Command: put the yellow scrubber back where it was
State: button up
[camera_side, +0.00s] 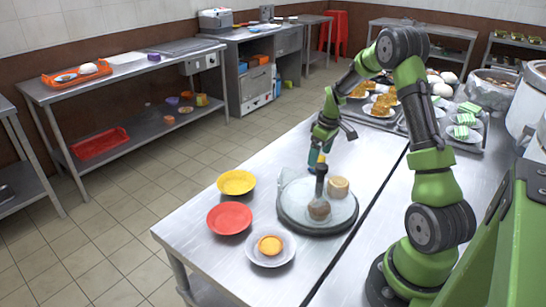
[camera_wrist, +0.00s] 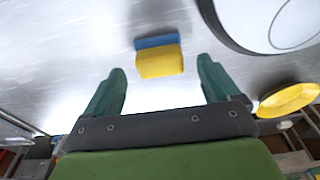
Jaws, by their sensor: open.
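The yellow scrubber (camera_wrist: 160,62) lies on the metal table in the wrist view, with a blue layer along its far edge. It sits between the lines of my two green fingers, around their tips, and neither finger touches it. My gripper (camera_side: 316,160) is open and empty, pointing down over the table behind the round tray in the side view. A small yellow patch (camera_side: 321,158) beside my fingers there is probably the scrubber, mostly hidden. Where the scrubber was before cannot be told from these frames.
A round grey tray (camera_side: 290,221) with a clear cover, a dark-handled tool and a tan block is close by. A yellow bowl (camera_side: 236,182), red bowl (camera_side: 229,219) and white plate (camera_side: 270,261) stand left. Loaded plates and pots fill the back right.

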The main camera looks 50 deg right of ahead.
notch_tip(320, 180, up, 9)
jog(key=s, duration=0.1)
jog(key=s+a+r+m+t, duration=0.1)
jog(key=a+r, duration=0.4)
jog(key=a, duration=0.3)
jog(key=a+r+t, duration=0.1)
jog(key=a+r, duration=0.4)
jog(key=a, duration=0.3)
jog(key=s+a+m+t+y, duration=0.1)
jog(key=s+a, duration=0.5)
jog(key=a, duration=0.2)
jog(key=s+a+r+m+t+y, duration=0.1)
jog(key=s+a+m+t, duration=0.1)
jog(key=s+a, duration=0.3)
jog(key=a, duration=0.3)
jog(key=shift+s+r, duration=0.3)
jog(key=shift+s, duration=0.1)
jog(key=shift+a, duration=0.1)
